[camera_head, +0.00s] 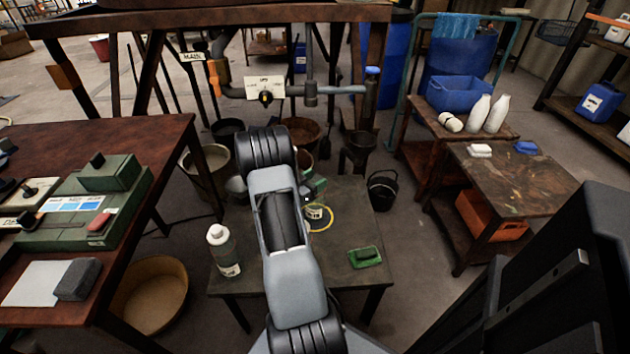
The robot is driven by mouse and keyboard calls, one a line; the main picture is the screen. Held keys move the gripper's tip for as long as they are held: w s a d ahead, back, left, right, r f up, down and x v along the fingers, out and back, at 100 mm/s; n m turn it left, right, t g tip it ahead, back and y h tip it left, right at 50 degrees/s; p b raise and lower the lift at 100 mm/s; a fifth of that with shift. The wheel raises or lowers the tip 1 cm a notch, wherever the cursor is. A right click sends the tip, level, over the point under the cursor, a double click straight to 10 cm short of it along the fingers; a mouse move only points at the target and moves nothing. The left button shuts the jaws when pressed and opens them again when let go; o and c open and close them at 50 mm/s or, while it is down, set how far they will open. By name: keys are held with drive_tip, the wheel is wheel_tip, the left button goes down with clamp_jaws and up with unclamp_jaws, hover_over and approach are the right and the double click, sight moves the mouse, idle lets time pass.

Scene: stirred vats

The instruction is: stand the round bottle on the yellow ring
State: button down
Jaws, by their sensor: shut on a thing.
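The yellow ring (329,226) lies flat on the low dark table (340,277). My gripper (311,194) is over the ring and mostly hidden behind my arm. It is shut on the round bottle (315,211); only a small part with a pale label shows below the jaws. The bottle appears upright, in front of or inside the ring's outline. I cannot tell whether its base touches the table.
A pale bottle with a label (224,252) stands at the table's left, and a green block (365,257) lies at its right. Buckets (206,170) stand behind. A workbench (130,160) is at left, and a black bucket (383,192) is on the floor at right.

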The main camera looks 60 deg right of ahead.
drive_tip(key=shift+f, duration=0.15)
drive_tip(key=shift+c, duration=1.8)
unclamp_jaws()
drive_tip(key=shift+a+r, duration=0.1)
drive_tip(key=shift+r, duration=0.15)
drive_tip(key=p+v, duration=0.1)
drive_tip(key=v, duration=0.6)
drive_tip(key=shift+a, duration=0.2)
drive_tip(key=shift+w, duration=0.1)
